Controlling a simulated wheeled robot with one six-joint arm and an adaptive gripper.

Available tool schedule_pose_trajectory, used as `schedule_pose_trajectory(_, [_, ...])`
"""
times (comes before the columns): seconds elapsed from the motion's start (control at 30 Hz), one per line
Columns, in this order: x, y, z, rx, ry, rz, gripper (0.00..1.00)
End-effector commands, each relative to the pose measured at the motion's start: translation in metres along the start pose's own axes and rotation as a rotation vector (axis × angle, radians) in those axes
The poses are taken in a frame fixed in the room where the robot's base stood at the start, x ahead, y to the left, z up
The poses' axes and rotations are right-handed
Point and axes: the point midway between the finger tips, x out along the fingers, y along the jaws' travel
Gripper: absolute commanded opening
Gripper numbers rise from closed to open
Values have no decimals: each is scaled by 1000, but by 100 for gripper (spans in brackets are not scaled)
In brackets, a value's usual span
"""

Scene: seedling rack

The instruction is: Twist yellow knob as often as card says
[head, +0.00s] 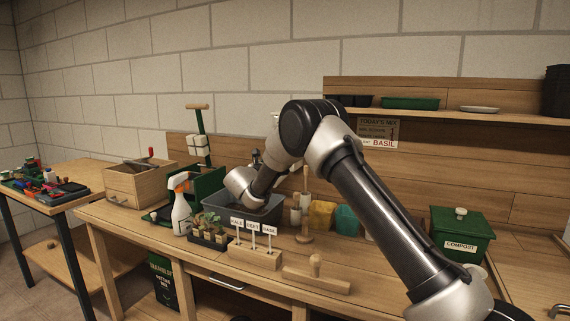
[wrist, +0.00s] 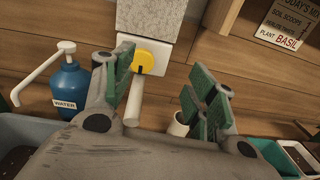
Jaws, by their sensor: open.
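In the wrist view the yellow knob (wrist: 146,62), round with a dark mark, sits on a white plate below a grey speckled box (wrist: 160,17). A pale spout (wrist: 133,101) hangs below it. My gripper (wrist: 163,78) is open and empty. Its left green-padded finger overlaps the plate just left of the knob; the right finger is well to the right. I see no contact. In the head view my arm hides the knob.
A blue water bottle (wrist: 69,84) stands left of my gripper, a pale cup (wrist: 178,124) below the right finger. In the head view a spray bottle (head: 181,207), seedlings (head: 208,228), a label block (head: 254,256) and a compost bin (head: 461,235) stand on the bench.

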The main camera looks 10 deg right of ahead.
Motion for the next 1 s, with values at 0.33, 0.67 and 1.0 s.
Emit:
schedule_pose_trajectory(0.33, [24, 23, -19, -57, -31, 52, 57])
schedule_pose_trajectory(0.67, [68, 26, -17, -57, -30, 53, 57])
schedule_pose_trajectory(1.0, [72, 26, -17, -57, -29, 53, 53])
